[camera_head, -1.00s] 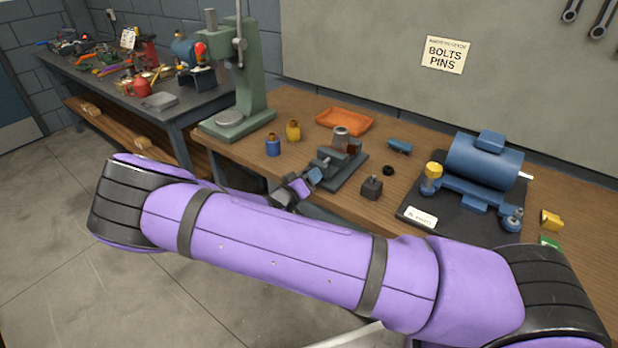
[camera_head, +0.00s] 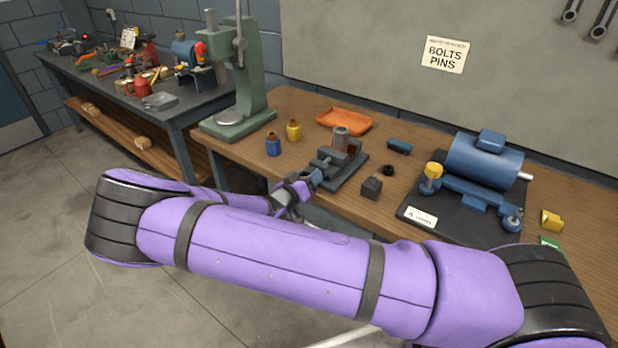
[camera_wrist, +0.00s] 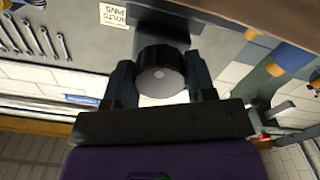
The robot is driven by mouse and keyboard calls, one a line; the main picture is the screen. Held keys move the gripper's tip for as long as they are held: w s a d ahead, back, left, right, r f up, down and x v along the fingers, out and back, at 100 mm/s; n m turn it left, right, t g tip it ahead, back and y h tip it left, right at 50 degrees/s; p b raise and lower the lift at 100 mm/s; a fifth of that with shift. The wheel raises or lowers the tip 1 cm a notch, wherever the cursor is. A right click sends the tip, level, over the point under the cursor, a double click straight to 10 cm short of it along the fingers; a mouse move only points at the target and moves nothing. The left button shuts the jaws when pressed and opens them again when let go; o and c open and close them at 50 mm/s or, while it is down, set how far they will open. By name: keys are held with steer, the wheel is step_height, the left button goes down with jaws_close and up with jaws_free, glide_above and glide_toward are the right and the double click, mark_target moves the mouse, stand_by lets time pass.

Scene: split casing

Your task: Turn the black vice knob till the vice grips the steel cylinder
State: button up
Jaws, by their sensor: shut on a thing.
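The black vice knob (camera_wrist: 161,74) is round and sits between the two fingers of my gripper (camera_wrist: 161,88) in the wrist view, with the fingers closed on its sides. In the head view my gripper (camera_head: 312,181) is at the near end of the grey vice (camera_head: 347,172), at the front edge of the bench. The knob is hidden there by the gripper. The steel cylinder (camera_head: 341,137) stands upright at the far end of the vice. I cannot tell whether the vice jaw touches it.
A green press (camera_head: 240,85) stands at the left end.

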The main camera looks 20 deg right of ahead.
steer(key=o, duration=0.9)
steer(key=v, duration=1.1)
